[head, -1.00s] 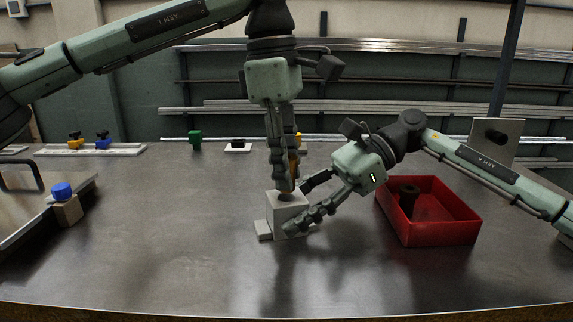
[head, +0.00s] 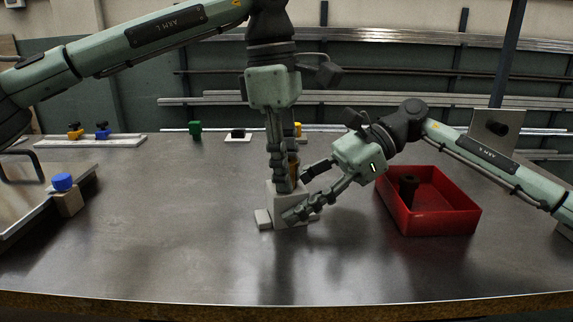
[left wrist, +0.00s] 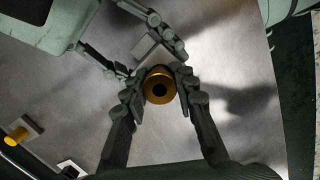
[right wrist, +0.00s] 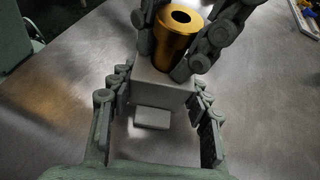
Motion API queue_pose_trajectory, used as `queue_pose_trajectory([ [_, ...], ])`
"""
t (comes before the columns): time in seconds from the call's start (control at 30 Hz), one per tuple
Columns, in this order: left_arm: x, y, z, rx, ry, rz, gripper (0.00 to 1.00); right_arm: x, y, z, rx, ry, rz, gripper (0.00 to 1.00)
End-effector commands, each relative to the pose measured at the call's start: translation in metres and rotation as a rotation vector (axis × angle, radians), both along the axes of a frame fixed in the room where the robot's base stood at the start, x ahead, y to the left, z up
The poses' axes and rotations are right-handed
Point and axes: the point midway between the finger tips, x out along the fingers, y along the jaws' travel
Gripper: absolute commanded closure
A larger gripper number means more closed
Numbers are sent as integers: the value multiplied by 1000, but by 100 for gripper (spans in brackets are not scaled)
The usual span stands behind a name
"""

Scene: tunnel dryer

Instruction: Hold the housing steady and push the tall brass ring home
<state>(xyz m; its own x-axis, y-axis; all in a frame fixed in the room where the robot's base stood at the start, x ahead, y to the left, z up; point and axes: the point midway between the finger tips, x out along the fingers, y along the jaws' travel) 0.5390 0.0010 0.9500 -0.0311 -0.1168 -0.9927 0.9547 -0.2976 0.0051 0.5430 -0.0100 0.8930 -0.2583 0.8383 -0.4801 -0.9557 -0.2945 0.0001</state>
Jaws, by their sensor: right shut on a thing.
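The pale grey block-shaped housing (head: 291,207) stands on the table; it also shows in the right wrist view (right wrist: 160,82). My right gripper (head: 300,202) is shut on the housing low down, one finger on each side (right wrist: 156,105). The tall brass ring (right wrist: 176,38) stands upright at the top of the housing; its lower end is hidden. In the left wrist view I look down on the ring (left wrist: 159,85) and its dark bore. My left gripper (head: 283,188) points down with a finger on either side of the ring; whether the fingers press on it is unclear.
A wooden block with a blue knob (head: 63,183) stands at the left. Small coloured fixtures (head: 195,131) line the back. The table front is clear.

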Motion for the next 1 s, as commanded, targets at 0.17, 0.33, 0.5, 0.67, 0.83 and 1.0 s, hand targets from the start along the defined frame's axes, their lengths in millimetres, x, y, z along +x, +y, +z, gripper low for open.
queue_pose_trajectory([
  [0.17,0,0,-3,3,3,1,49,0,0,0,1,-1,2,77],
  [0.33,0,0,-2,3,3,0,49,0,0,0,0,-1,2,77],
  [0.5,0,0,1,3,3,0,49,0,0,0,1,-1,2,77],
  [0.67,1,3,22,1,0,1,49,0,0,0,0,-1,2,77],
  [0.83,2,6,59,1,0,1,49,0,0,0,1,-2,1,77],
  [1.0,3,10,92,1,1,0,49,0,0,0,1,-1,1,77],
])
